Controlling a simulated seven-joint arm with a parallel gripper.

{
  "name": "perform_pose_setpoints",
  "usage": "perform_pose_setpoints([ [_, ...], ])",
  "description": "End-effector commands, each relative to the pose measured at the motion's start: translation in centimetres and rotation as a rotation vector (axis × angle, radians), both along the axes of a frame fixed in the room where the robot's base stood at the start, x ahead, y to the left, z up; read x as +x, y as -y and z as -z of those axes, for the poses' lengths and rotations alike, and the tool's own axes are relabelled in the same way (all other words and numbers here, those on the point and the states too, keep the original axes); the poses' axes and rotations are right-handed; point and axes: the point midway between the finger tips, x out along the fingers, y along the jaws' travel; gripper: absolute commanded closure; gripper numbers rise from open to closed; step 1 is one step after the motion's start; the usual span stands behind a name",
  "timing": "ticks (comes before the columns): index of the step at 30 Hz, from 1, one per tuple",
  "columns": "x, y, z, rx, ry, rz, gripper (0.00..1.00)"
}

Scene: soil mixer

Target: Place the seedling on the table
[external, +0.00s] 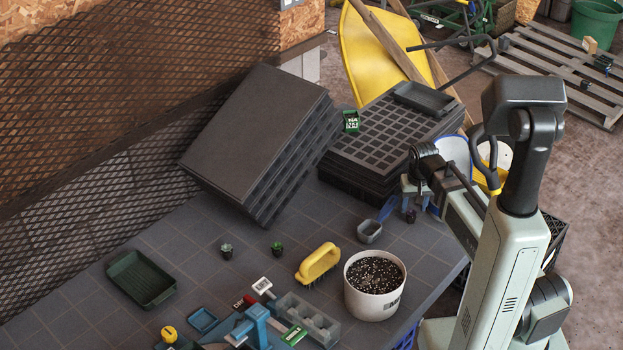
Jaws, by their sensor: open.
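Two seedlings in small dark pots stand on the grey tiled table (200,225). The left seedling (227,251) has pale green leaves, and the right seedling (277,249) has darker green leaves. I cannot tell which of them the task names. My gripper (408,211) is at the right, near the table's right side, in front of the stacked seed trays. It is open, and no seedling shows in it. It is well to the right of both seedlings. Its fingertips are small and partly unclear.
A white pot of soil (374,302) and a yellow-handled brush (318,264) stand right of the seedlings. A blue-handled scoop (370,231) lies near my gripper. Black trays (265,140) lean at the back. A green tray (141,279) lies left. A blue tool (257,326) is in front.

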Motion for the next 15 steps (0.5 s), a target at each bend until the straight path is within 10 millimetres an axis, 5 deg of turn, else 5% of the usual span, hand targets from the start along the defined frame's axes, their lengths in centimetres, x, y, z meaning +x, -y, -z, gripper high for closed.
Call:
perform_pose_setpoints([
  [15,-0.8,0.0,-6.3,0.001,0.002,0.000,0.46],
])
